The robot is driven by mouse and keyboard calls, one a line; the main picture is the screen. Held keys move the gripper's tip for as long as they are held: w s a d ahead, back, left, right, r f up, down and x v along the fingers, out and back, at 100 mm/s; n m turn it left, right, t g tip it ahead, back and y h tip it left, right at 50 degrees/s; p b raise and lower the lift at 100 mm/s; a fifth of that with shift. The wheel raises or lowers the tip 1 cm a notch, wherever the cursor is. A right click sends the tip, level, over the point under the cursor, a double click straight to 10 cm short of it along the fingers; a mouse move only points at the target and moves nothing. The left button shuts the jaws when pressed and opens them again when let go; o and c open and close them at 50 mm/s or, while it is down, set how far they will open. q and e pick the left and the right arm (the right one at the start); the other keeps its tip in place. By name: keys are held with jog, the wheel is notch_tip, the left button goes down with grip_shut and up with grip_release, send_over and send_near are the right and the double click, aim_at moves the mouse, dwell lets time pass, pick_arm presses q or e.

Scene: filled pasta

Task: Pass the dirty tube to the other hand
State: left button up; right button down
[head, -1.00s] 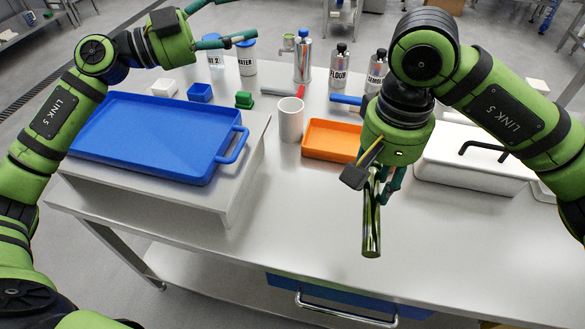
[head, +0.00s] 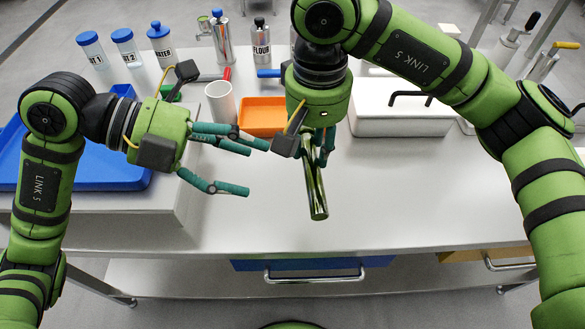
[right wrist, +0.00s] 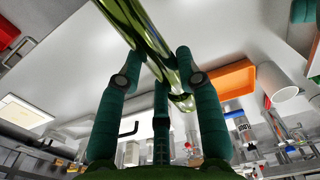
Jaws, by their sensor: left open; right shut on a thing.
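The dirty tube (head: 315,190) is a shiny metal cylinder with a greenish tint. It hangs nearly upright, slightly tilted, above the front part of the table. My right gripper (head: 322,150) is shut on its upper part. In the right wrist view the tube (right wrist: 147,40) runs between the teal fingers (right wrist: 160,80). My left gripper (head: 245,165) is open and empty, to the left of the tube, with its fingers pointing right toward it. A clear gap separates the fingers from the tube.
A white mug (head: 220,103) and an orange tray (head: 262,112) stand behind the grippers. A blue tray (head: 100,178) lies at left, partly hidden by my left arm. A white box (head: 400,120) stands at right. The table front (head: 400,200) is clear.

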aim_at(311, 166)
pick_arm(q)
jog(key=x, duration=1)
jog(key=shift+d, duration=0.2)
grip_shut()
pick_arm(e)
jog(key=c, duration=0.8)
grip_release()
jog(key=shift+o, duration=0.2)
jog(key=shift+r, duration=0.15)
